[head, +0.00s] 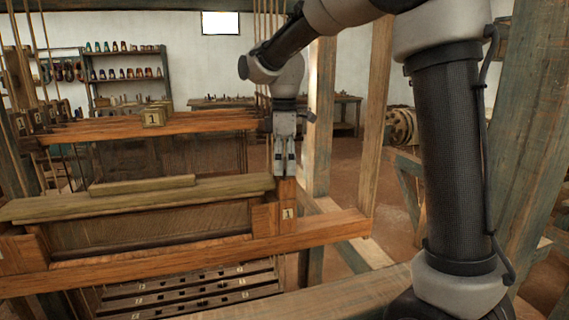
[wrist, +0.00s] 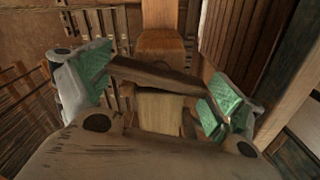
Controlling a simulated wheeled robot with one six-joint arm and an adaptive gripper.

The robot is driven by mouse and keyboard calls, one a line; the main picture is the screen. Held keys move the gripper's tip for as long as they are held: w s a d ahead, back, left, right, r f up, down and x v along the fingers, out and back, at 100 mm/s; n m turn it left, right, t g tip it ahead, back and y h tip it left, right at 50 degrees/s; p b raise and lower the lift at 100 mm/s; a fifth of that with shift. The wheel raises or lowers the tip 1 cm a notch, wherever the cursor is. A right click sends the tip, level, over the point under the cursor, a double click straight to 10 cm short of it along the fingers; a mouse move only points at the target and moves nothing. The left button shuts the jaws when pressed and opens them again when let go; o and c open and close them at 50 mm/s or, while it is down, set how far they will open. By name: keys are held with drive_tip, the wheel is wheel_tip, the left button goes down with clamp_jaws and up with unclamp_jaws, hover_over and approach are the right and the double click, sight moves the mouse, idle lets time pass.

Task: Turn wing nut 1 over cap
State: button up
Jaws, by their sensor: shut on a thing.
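My gripper (head: 284,171) points down over the right end of the long wooden cap (head: 140,200), just above the post (head: 289,213) marked 1. In the wrist view its two green-padded fingers are at either end of a dark wooden bar, which looks like wing nut 1 (wrist: 155,77). The bar lies slightly slanted between the pads, and the gripper is shut on it. A pale wood block (wrist: 160,110) shows beneath the bar. In the head view the fingers hide the wing nut, so its angle to the cap is unclear there.
A loose-looking wooden bar (head: 143,185) lies along the cap. A beam (head: 150,127) with a block marked 1 (head: 153,117) runs behind. Thin cords hang close behind my gripper. A tall post (head: 319,120) stands just to its right. Slatted treadles (head: 190,295) are below.

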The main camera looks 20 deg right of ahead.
sight(285, 163)
drive_tip(key=m, duration=1.1)
drive_tip(key=shift+m, duration=1.8)
drive_tip(key=o, duration=0.7)
drive_tip(key=shift+r, duration=0.15)
wheel_tip(285, 163, up, 12)
